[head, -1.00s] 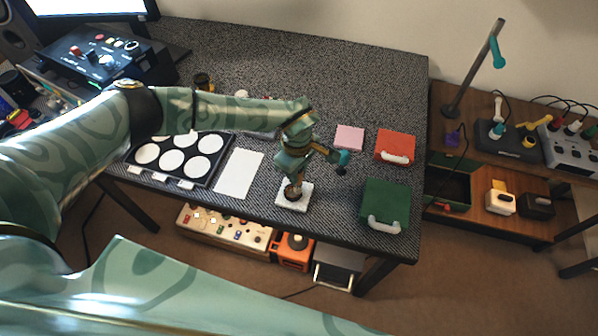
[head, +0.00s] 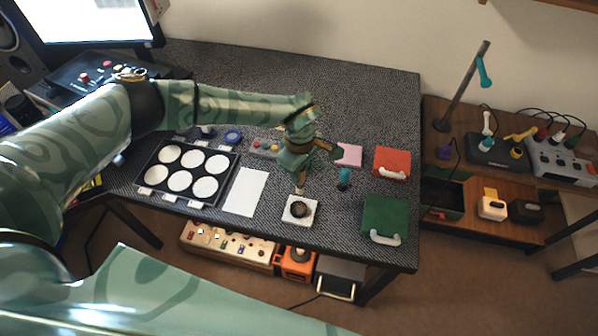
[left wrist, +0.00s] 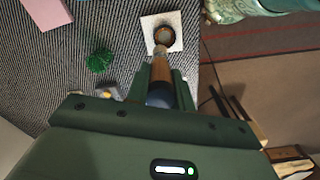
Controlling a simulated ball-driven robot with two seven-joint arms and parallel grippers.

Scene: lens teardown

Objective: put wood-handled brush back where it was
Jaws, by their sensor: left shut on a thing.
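My left gripper (head: 299,174) is shut on the wood-handled brush (head: 299,188), whose lower end shows beneath it. In the left wrist view the brown handle (left wrist: 160,72) lies between the fingers, its tip pointing toward a dark ring-shaped lens part (left wrist: 164,36). That lens part (head: 299,209) sits on a white square pad (head: 289,217) near the table's front edge. The brush appears raised above the lens; the exact gap is unclear. The gripper covers much of the brush in the head view. My right gripper is not in view.
A red case (head: 392,158) and green case (head: 385,214) are farther right. A tray of white discs (head: 218,149) and a white sheet (head: 245,192) lie left. The back of the table is clear.

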